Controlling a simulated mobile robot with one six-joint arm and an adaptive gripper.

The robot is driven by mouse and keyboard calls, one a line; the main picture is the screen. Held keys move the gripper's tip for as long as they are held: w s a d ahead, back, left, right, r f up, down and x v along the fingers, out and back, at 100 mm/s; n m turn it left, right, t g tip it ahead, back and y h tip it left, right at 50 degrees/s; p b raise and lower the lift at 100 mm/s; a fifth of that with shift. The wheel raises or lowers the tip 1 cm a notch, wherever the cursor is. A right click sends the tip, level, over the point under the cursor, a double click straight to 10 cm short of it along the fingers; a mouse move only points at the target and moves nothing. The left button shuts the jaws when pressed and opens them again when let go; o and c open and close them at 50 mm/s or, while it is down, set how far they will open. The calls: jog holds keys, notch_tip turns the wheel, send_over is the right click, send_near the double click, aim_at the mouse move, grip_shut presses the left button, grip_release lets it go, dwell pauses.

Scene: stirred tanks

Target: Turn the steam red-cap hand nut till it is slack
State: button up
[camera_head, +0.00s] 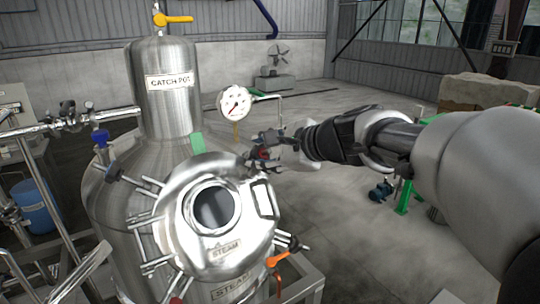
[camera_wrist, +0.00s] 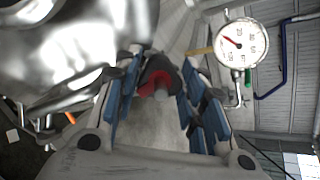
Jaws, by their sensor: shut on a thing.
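The steam vessel's round lid (camera_head: 170,205), labelled STEAM, has a dark round window and hand nuts around its rim. The red-cap hand nut (camera_head: 263,154) is at the lid's upper right, mostly hidden by my gripper (camera_head: 258,150). In the wrist view the red cap (camera_wrist: 152,84) with its dark body sits between the blue-padded fingers of my gripper (camera_wrist: 160,78). My gripper is shut on this nut, reaching in from the right. How tight the nut is cannot be seen.
A pressure gauge (camera_head: 233,102) on a thin pipe stands just behind my gripper. The catch pot (camera_head: 170,105) with a yellow valve handle (camera_head: 173,19) rises behind the lid. A blue-cap nut (camera_head: 100,138) and an orange handle (camera_head: 283,258) stick out nearby.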

jog(key=n+b, duration=0.2)
jog(key=n, duration=0.3)
jog(key=shift+f+n+g, duration=0.1)
jog(key=shift+n+g, duration=0.3)
jog(key=n+b, duration=0.1)
jog(key=n, duration=0.3)
jog(key=shift+n+g+h+b, duration=0.3)
jog(key=shift+h+b, duration=0.05)
jog(key=shift+h, duration=0.05)
jog(key=o, duration=1.1)
jog(key=v, duration=1.2)
